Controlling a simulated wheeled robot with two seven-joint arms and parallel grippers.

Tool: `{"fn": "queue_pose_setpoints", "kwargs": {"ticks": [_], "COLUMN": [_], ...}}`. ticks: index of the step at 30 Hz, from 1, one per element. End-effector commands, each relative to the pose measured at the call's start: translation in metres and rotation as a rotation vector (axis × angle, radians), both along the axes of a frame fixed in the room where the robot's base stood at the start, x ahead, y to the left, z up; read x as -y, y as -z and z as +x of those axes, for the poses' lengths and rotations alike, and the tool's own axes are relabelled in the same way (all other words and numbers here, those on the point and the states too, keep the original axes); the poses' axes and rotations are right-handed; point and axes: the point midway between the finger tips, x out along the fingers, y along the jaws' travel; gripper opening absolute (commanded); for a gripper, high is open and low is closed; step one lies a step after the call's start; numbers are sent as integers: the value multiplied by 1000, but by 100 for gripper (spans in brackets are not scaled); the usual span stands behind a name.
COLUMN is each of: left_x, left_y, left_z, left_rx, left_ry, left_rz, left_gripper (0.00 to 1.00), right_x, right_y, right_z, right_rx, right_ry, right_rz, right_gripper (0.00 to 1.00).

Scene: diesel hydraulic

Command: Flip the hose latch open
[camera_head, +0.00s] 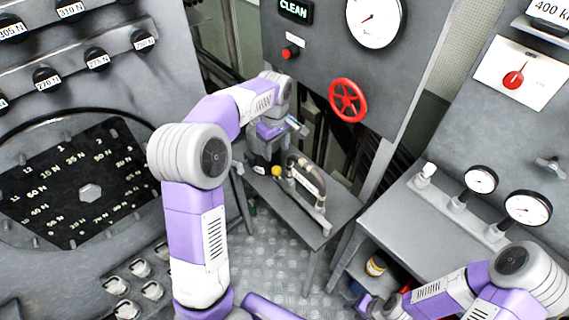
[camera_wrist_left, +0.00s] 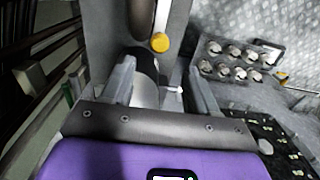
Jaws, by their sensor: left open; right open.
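The brown curved hose (camera_head: 305,172) stands on a narrow grey bench (camera_head: 340,212) in the middle of the head view. A yellow knob (camera_head: 277,171) is at its left end. My left gripper (camera_head: 264,158) points down at that end. In the left wrist view its fingers (camera_wrist_left: 163,88) are open on either side of a dark cylinder (camera_wrist_left: 143,62) with a pale lower part. The yellow knob (camera_wrist_left: 160,42) and hose (camera_wrist_left: 142,18) are just beyond the fingers. I cannot clearly make out the latch or any finger contact. My right gripper (camera_head: 372,306) is low at the right, open and apart.
A grey panel with a red handwheel (camera_head: 347,100) and gauge (camera_head: 375,18) rises behind the bench. A right-hand cabinet carries two gauges (camera_head: 481,180). A yellow-labelled can (camera_head: 376,266) sits on its lower shelf. The metal floor (camera_head: 275,262) before the bench is clear.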

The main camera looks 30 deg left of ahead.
Motion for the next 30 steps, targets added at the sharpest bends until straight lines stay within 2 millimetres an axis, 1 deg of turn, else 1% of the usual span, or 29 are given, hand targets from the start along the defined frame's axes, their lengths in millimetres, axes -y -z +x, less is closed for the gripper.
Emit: {"fn": "queue_pose_setpoints", "kwargs": {"ticks": [1, 3, 8, 11, 18, 21, 25, 30], "left_x": [-1, -1, 0, 0, 0, 0, 0, 0], "left_y": [12, 17, 26, 39, 78, 88, 94, 95], "left_z": [0, 0, 0, 0, -1, -1, -1, -1], "left_rx": [4, 5, 4, 1, 1, 2, 4, 5], "left_ry": [-1, -1, 0, 1, 1, 2, 3, 3], "left_rz": [0, -1, -2, -2, -3, -2, -3, -2], "left_gripper": [59, 59, 59, 59, 59, 59, 59, 59], "right_x": [0, 0, 0, 0, 0, 0, 0, 0], "right_y": [14, 18, 23, 27, 38, 41, 42, 42], "right_z": [-1, -1, -1, 0, -1, -1, -1, -1], "right_rx": [-1, -1, -1, 0, 0, 0, 0, 0], "right_ry": [0, 0, 0, 0, 0, 0, 0, 0], "right_rz": [0, 0, 0, 0, 0, 0, 0, 0], "right_gripper": [40, 40, 40, 40, 40, 40, 40, 40]}}
